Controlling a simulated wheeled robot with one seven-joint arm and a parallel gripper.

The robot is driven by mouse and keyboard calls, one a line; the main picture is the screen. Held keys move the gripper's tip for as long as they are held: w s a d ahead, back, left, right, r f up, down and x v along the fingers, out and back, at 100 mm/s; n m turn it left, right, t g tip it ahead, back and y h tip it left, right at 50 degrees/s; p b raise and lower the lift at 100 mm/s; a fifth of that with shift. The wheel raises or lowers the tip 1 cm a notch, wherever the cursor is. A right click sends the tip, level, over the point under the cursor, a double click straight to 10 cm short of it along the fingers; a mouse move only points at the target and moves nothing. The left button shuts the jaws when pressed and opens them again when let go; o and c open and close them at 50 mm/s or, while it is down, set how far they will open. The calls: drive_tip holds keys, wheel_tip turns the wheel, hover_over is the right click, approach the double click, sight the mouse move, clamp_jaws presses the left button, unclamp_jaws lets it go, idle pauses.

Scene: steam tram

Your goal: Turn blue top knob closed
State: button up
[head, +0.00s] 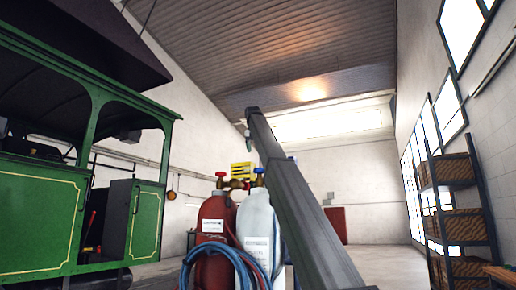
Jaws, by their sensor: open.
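The blue top knob (259,170) sits on the brass valve of a white gas cylinder (257,225), low in the middle of the head view. A red top knob (220,174) sits on the red cylinder (214,228) just to its left. My grey arm rises from the lower right, passing in front of the right side of the white cylinder. At its far upper end my gripper (246,132) shows small, above the blue knob and apart from it in the picture. It is open and empty. Its depth relative to the knob is hard to tell.
Blue and red hoses (232,258) hang across the cylinder fronts. A green steam tram (45,215) fills the left side. A shelf rack (455,215) with crates stands at the right. The floor right of my arm looks clear.

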drive_tip(key=shift+f, duration=0.1)
drive_tip(key=m+t, duration=0.4)
drive_tip(key=m, duration=0.5)
hover_over(259, 169)
drive_tip(key=s, duration=0.1)
wheel_tip(259, 169, down, 5)
drive_tip(key=s+f+m+t, duration=0.1)
drive_tip(key=m+t, duration=0.1)
drive_tip(key=m, duration=0.3)
drive_tip(key=s+f+m+t, duration=0.1)
drive_tip(key=f+m+t, duration=0.1)
drive_tip(key=m, duration=0.3)
drive_tip(key=s+f+m+t, duration=0.1)
drive_tip(key=m+t, duration=0.1)
drive_tip(key=m, duration=0.3)
drive_tip(key=shift+f+m, duration=0.3)
drive_tip(key=w+m+t, duration=0.1)
drive_tip(key=w+m, duration=0.1)
drive_tip(key=m, duration=0.1)
drive_tip(key=w+f+m+t, duration=0.1)
drive_tip(key=w+m, duration=0.1)
drive_tip(key=m, duration=0.1)
drive_tip(key=w+m+t, duration=0.1)
drive_tip(key=w+m, duration=0.1)
drive_tip(key=m, duration=0.1)
drive_tip(key=shift+w+f+t, duration=0.2)
drive_tip(key=shift+w+t, duration=0.2)
